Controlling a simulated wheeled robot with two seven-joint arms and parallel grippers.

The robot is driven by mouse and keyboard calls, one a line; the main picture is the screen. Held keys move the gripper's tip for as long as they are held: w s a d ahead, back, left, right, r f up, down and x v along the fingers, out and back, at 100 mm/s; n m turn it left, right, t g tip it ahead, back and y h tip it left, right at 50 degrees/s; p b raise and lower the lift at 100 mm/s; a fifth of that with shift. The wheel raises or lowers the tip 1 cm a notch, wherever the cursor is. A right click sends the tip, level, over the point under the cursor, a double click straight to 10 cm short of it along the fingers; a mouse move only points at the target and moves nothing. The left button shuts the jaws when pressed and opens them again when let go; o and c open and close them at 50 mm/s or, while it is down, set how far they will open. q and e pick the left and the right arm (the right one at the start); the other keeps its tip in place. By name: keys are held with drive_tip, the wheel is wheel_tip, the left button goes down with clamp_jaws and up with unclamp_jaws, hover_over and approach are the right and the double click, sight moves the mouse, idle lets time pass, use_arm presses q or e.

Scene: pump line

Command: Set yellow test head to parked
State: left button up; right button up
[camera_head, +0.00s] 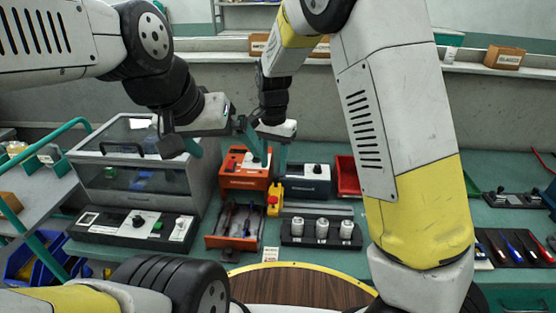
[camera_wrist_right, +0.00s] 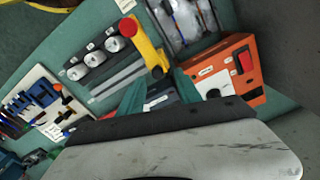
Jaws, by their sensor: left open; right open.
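The yellow test head (camera_head: 274,192) has a red button on top and stands between the orange unit (camera_head: 246,168) and the row of white cylinders (camera_head: 322,228). In the right wrist view it shows as a yellow bar (camera_wrist_right: 148,48). My right gripper (camera_head: 270,162) is open and empty above the orange and dark blue-grey units, behind the test head. Its spread fingers (camera_wrist_right: 158,92) show in the wrist view near one end of the yellow bar, apparently not holding it. My left gripper (camera_head: 212,142) is open, near the clear-lidded cabinet. Its fingertips are partly unclear.
The clear-lidded cabinet (camera_head: 110,178) stands at left, with a control panel (camera_head: 138,227) in front. A blue-grey unit (camera_head: 306,182) and red bin (camera_head: 347,176) are right of the orange unit. Grey rails (camera_head: 322,210) lie beside the test head. My right arm hides part of the bench.

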wheel_tip(320, 180, up, 4)
drive_tip(key=shift+f, duration=0.15)
drive_tip(key=shift+d, duration=0.1)
drive_tip(key=s+d+r+n+t+y, duration=0.1)
drive_tip(key=s+d+r+t+y, duration=0.1)
drive_tip(key=s+d+r, duration=0.5)
drive_tip(key=s+d+r+n+t+y, duration=0.15)
drive_tip(key=s+d+r, duration=0.35)
drive_tip(key=d, duration=0.5)
drive_tip(key=s+d+n+t+h, duration=0.1)
drive_tip(key=s+d+t, duration=0.1)
drive_tip(key=s+d, duration=0.2)
drive_tip(key=s, duration=0.3)
drive_tip(key=shift+s+r+n+t, duration=0.35)
drive_tip(key=shift+s+r, duration=0.05)
